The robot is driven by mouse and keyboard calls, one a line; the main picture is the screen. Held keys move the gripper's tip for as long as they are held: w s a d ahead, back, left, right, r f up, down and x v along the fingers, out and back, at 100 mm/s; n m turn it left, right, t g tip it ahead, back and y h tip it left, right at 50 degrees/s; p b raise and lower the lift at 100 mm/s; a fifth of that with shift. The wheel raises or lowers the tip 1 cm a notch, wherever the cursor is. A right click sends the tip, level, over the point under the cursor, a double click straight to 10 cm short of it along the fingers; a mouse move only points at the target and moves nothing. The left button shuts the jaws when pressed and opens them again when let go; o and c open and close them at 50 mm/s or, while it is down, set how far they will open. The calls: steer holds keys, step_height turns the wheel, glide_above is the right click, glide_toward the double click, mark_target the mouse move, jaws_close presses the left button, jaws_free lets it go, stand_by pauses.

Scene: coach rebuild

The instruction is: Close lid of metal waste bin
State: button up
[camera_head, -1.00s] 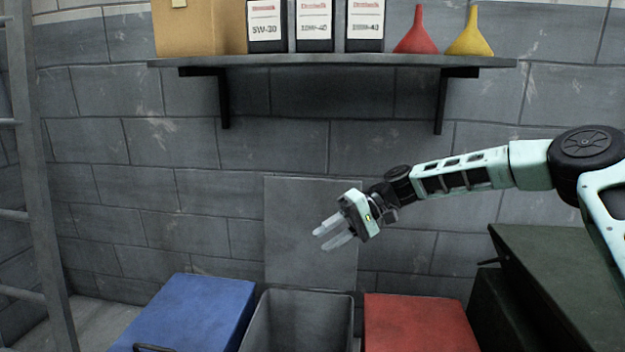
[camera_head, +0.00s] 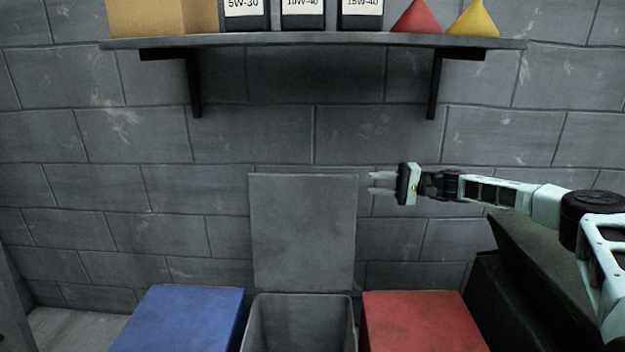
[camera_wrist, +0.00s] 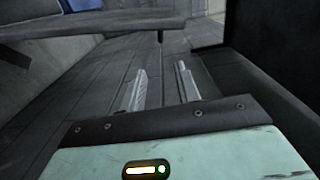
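The grey metal waste bin (camera_head: 300,322) stands at the bottom middle of the head view, between a blue and a red bin. Its lid (camera_head: 302,232) stands upright against the wall behind it, so the bin is open at the top and looks empty as far as I can see. My gripper (camera_head: 376,183) is just to the right of the lid's upper right edge, pointing left. Its two fingers are apart with nothing between them; they also show in the wrist view (camera_wrist: 160,90). I cannot tell whether the gripper is nearer than the lid.
The blue bin (camera_head: 182,318) and the red bin (camera_head: 420,322) have closed lids. A shelf (camera_head: 310,41) with a box, bottles and two funnels hangs above. A dark green container (camera_head: 545,275) stands at the right, below my arm. The wall between shelf and bins is clear.

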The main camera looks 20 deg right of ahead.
steer(key=p, duration=0.1)
glide_toward(316, 183)
steer(key=w+a, duration=0.2)
steer(key=w+a+f, duration=0.1)
steer(key=w+a, duration=0.2)
steer(key=w+a+f, duration=0.1)
steer(key=w+a, duration=0.1)
steer(key=a, duration=0.1)
steer(key=shift+w+f, duration=0.1)
steer(key=shift+w, duration=0.3)
jaws_close()
